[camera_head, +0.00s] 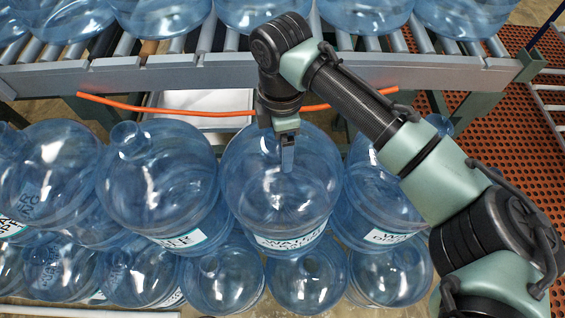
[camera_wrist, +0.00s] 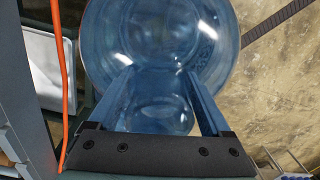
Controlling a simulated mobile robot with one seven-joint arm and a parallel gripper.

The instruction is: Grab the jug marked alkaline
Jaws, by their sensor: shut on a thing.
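My gripper (camera_head: 287,152) reaches down from above onto a clear blue jug (camera_head: 285,205) in the middle of the near row. In the wrist view the two fingers of my gripper (camera_wrist: 162,98) stand on either side of the jug's neck (camera_wrist: 160,115) and are shut on it, with the jug's round body (camera_wrist: 160,45) beyond. The jug has a white label (camera_head: 290,240) low on its near side; its text is too small to read surely. I cannot make out the word alkaline on any jug.
Similar jugs stand close on the left (camera_head: 160,185) and right (camera_head: 375,195), with a lower row (camera_head: 305,275) in front. A roller conveyor (camera_head: 150,75) carrying more jugs runs behind. An orange cable (camera_head: 200,112) hangs along it. Perforated orange flooring (camera_head: 490,160) lies at the right.

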